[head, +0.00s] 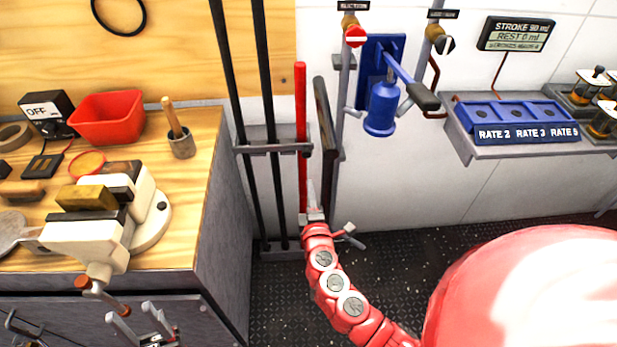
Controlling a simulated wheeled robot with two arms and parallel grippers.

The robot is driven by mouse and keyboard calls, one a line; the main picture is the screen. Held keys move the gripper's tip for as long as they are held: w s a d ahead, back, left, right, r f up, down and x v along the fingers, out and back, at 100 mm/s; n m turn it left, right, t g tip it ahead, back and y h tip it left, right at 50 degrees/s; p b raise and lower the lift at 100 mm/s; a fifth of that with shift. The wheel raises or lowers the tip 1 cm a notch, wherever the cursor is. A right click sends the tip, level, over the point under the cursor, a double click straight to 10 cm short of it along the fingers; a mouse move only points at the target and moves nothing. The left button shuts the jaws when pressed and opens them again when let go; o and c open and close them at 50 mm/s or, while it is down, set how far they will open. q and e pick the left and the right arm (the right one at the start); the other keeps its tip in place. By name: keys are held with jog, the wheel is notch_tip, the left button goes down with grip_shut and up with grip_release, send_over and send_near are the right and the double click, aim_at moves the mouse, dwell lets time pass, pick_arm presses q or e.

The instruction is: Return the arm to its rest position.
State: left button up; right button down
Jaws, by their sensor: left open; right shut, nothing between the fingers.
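My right arm (335,283) is red and jointed, and reaches up from the lower right. Its gripper (311,192) is shut and empty, pointing up in front of the rack of upright rods, close to the lower end of a red rod (300,110). I cannot tell whether it touches the rod. My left gripper (136,318) is at the bottom edge of the head view, in front of the workbench's drawers and below the vise. Its two fingers are apart with nothing between them. The rest of the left arm is out of view.
The workbench (190,230) at left carries a cream vise (85,240), a red bin (106,118) and a cup (181,145). A blue pump (382,105) with a lever hangs on the wall. A shelf (485,150) with blue rate slots is at right. Dark floor lies below.

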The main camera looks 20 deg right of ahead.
jog(key=shift+v, duration=2.15)
